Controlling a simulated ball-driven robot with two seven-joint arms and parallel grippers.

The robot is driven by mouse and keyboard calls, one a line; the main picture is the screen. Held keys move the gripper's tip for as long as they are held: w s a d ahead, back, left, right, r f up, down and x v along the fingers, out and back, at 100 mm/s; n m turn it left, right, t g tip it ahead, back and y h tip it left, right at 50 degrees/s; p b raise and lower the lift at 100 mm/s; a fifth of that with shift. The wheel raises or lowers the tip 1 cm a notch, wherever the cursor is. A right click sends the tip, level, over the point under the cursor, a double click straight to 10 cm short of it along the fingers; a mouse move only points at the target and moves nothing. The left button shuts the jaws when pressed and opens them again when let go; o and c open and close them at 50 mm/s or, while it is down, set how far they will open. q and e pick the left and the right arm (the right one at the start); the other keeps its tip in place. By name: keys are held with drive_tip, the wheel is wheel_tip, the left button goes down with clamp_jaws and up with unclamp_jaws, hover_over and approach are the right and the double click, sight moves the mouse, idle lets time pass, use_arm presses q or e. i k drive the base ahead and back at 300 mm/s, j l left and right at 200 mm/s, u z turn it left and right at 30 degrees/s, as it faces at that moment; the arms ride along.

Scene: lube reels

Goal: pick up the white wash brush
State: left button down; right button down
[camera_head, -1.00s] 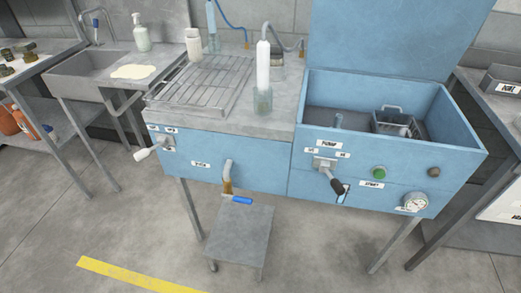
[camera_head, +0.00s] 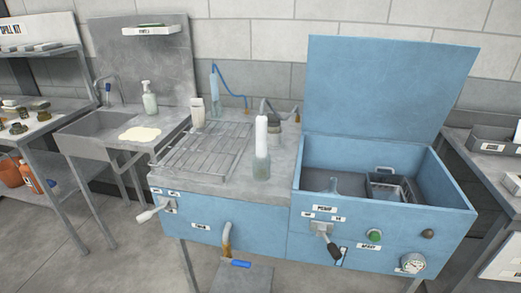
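A light blue upright tube (camera_head: 214,88) with a blue hose stands behind, near the back edge. Neither of my grippers is in view.
A wire rack (camera_head: 205,148) lies left of the jar. An open blue tank (camera_head: 385,225) with a raised lid (camera_head: 385,90) and a small basket (camera_head: 388,188) is at right. A white container (camera_head: 197,112) and a sink (camera_head: 95,124) with a soap bottle (camera_head: 149,102) are at left.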

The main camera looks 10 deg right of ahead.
sight(262, 122)
drive_tip(key=i+z, duration=0.7)
drive_tip(key=i+j, duration=0.05)
drive_tip(key=i, duration=0.05)
